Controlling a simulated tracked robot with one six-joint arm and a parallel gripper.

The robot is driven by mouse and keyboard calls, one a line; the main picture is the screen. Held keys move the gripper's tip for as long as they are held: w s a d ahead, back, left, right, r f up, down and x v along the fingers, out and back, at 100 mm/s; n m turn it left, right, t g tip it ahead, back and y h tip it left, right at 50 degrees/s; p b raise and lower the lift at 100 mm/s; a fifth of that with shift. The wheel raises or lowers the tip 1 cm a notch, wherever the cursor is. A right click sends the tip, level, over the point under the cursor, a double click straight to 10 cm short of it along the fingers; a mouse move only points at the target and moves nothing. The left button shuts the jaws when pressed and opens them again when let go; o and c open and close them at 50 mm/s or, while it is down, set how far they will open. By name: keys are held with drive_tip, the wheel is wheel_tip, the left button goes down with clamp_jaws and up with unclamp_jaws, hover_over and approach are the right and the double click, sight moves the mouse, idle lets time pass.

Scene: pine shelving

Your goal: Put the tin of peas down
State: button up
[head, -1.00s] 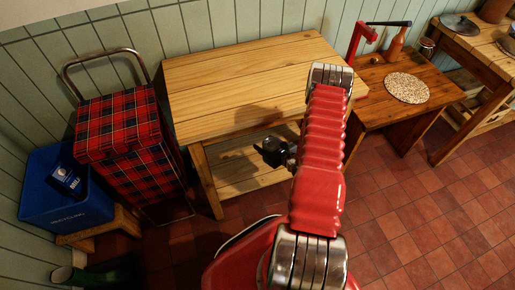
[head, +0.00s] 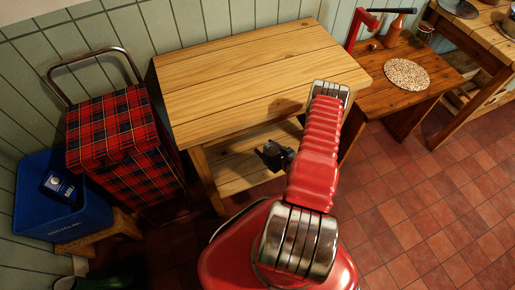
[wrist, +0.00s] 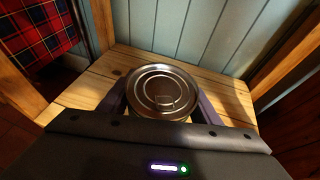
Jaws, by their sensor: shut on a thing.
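In the wrist view, a tin (wrist: 165,88) shows its round metal lid with a ring pull, seen from above. Its label is hidden, so I cannot read that it is peas. My gripper (wrist: 163,100) is shut on the tin, one dark finger on each side. Below is the pine lower shelf (wrist: 90,90) of the shelving; I cannot tell whether the tin touches it. In the head view, the shelving's bare top (head: 250,75) and part of the lower shelf (head: 235,165) show. The tin is hidden there behind my red arm.
A tartan trolley (head: 110,125) stands left of the shelving, with a blue recycling crate (head: 40,215) beside it. A lower wooden table (head: 440,78) with a speckled round mat (head: 407,73) stands to the right. Shelving posts and the green wall (wrist: 190,30) border the lower shelf.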

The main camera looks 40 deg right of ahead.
drive_tip(key=shift+s+d+f, duration=0.1)
drive_tip(key=shift+f, duration=2.75)
drive_tip(key=shift+f, duration=0.1)
drive_tip(key=shift+f, duration=2)
drive_tip(key=o, duration=1.6)
drive_tip(key=shift+f, duration=0.1)
drive_tip(key=shift+c, duration=0.2)
drive_tip(key=shift+v, duration=0.8)
drive_tip(key=v, duration=1)
drive_tip(key=shift+s, duration=0.2)
